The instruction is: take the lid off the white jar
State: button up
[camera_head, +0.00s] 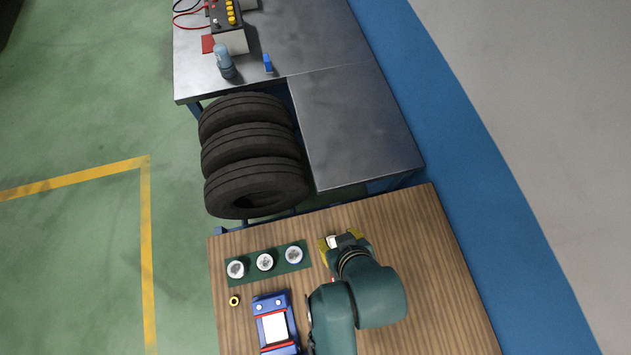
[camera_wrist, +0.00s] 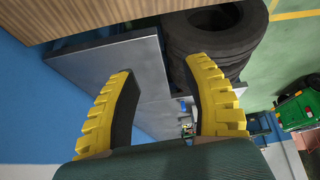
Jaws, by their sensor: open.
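Three round items with pale tops stand in a row on a dark green mat (camera_head: 309,263): a left one (camera_head: 236,269), a middle one (camera_head: 265,262) and a right one (camera_head: 293,255). I cannot tell from here which is the white jar, or make out a lid. My gripper (camera_head: 339,239) is over the wooden table, to the right of the mat. A small white patch shows between its yellow fingers; I cannot tell what it is. In the wrist view my gripper (camera_wrist: 163,75) has its fingers wide apart, with no jar visible between them.
A blue device (camera_head: 257,306) and a small brass ring (camera_head: 234,300) lie on the wooden table (camera_head: 440,290). Stacked tyres (camera_head: 255,180) and a metal table (camera_head: 350,120) stand beyond it. The wooden table's right side is clear.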

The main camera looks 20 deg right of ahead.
jog(key=g+b, duration=0.1)
jog(key=b, duration=0.1)
send_near(334, 245)
jog(key=x, duration=0.3)
jog(key=b+x, duration=0.1)
jog(key=shift+a+f, duration=0.4)
jog(key=shift+f, duration=0.05)
jog(key=x, duration=0.3)
jog(key=d+x, duration=0.1)
jog(key=shift+w+f+b, duration=0.25)
jog(key=shift+w+b, duration=0.05)
jog(key=shift+w+a+f, duration=0.1)
jog(key=shift+w+f, duration=0.1)
jog(key=shift+f, duration=0.25)
grip_shut()
